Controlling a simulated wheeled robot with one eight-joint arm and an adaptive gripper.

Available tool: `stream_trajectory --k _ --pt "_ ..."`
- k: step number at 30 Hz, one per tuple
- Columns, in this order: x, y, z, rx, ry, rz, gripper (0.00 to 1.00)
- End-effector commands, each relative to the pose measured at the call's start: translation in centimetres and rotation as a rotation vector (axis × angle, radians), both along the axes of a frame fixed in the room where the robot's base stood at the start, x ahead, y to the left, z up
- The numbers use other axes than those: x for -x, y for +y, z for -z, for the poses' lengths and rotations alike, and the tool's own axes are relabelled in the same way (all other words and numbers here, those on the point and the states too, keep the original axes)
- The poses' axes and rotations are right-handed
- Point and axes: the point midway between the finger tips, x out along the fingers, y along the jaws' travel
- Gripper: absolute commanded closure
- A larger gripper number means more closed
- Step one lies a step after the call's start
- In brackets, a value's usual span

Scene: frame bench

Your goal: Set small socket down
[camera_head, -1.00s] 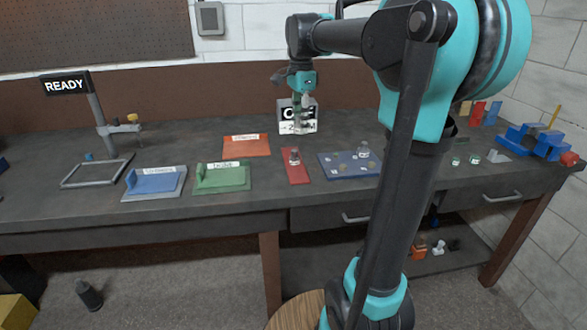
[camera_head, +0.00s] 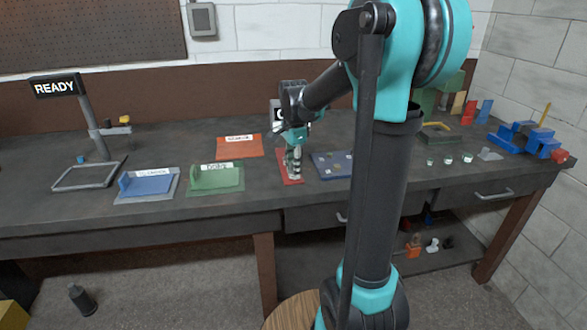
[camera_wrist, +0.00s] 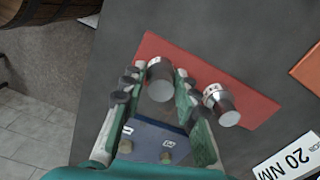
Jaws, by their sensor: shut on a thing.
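My gripper (camera_wrist: 160,82) is shut on a small grey metal socket (camera_wrist: 159,88), seen between the fingertips in the wrist view. The held socket is over the left part of the red mat (camera_wrist: 258,110). I cannot tell whether its bottom touches the mat. A second socket (camera_wrist: 221,104), with a pale band, stands on the same mat to the right, apart from the held one. In the head view my gripper (camera_head: 294,168) is low over the red mat (camera_head: 287,179) and mostly hides the sockets there.
A blue tray (camera_head: 323,169) with small round pieces lies right of the red mat. Left of it are a green fixture (camera_head: 215,181), a blue fixture (camera_head: 148,186) and an orange mat (camera_head: 239,147). A 20 NM sign (camera_wrist: 289,160) stands near in the wrist view.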

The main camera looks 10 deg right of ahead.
Motion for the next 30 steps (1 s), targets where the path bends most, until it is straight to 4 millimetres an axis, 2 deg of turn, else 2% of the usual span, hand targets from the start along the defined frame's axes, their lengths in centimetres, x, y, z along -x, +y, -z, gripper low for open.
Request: stream_trajectory --k 11,12,16,25,30 --pt "0.0 0.0 0.4 0.0 0.0 0.0 1.0" --pt "0.0 0.0 0.4 0.0 0.0 0.0 0.66" --pt "0.0 0.0 0.3 0.0 0.0 0.0 0.5" --pt "0.0 0.0 0.2 0.0 0.0 0.0 0.5" --pt "0.0 0.0 -1.1 0.0 0.0 0.0 0.5"
